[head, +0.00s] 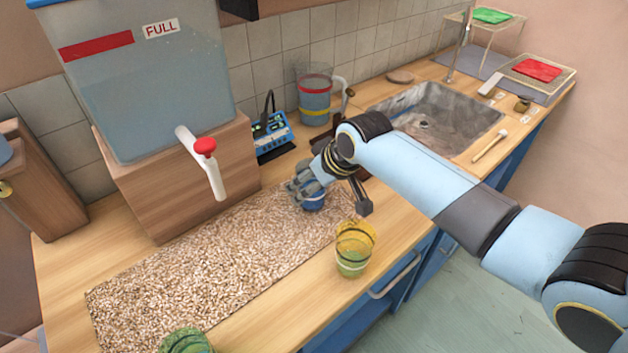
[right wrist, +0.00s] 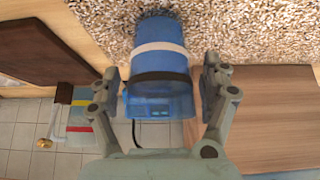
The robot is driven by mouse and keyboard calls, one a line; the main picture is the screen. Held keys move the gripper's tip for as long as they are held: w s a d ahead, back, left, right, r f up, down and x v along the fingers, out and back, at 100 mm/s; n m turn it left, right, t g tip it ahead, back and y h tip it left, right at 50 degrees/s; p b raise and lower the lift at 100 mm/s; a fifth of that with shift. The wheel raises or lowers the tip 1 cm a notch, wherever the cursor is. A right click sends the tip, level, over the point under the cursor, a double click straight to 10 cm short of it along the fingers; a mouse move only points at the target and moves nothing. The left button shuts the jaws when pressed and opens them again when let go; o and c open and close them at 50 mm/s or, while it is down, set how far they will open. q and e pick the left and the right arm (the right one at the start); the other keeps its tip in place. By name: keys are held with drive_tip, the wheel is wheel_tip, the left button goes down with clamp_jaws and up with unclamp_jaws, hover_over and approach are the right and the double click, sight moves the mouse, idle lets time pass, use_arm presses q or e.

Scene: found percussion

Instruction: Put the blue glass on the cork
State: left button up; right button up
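The blue glass (head: 313,202) with pale and dark bands is at the far right end of the speckled cork mat (head: 200,270). My right gripper (head: 308,186) is around it from above and partly hides it in the head view. In the right wrist view the blue glass (right wrist: 160,62) lies between the two fingers of my right gripper (right wrist: 162,75). A narrow gap shows beside the right finger; the left finger is very close to the glass. A dark shadow on the cork (right wrist: 240,30) meets the glass's base. My left gripper is not in view.
A yellow glass (head: 354,248) stands on the counter by the cork's near edge. A green glass (head: 185,341) is at the bottom edge. A water tank (head: 140,90) with a tap (head: 205,147) overhangs the cork. Behind are a blue device (head: 272,135) and a banded jug (head: 314,103).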

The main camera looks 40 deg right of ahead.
drive_tip(key=shift+o, duration=0.6)
drive_tip(key=shift+s+r, duration=0.15)
drive_tip(key=shift+r, duration=0.1)
drive_tip(key=v, duration=1.1)
drive_tip(key=shift+r, duration=0.3)
drive_tip(key=shift+s, duration=0.1)
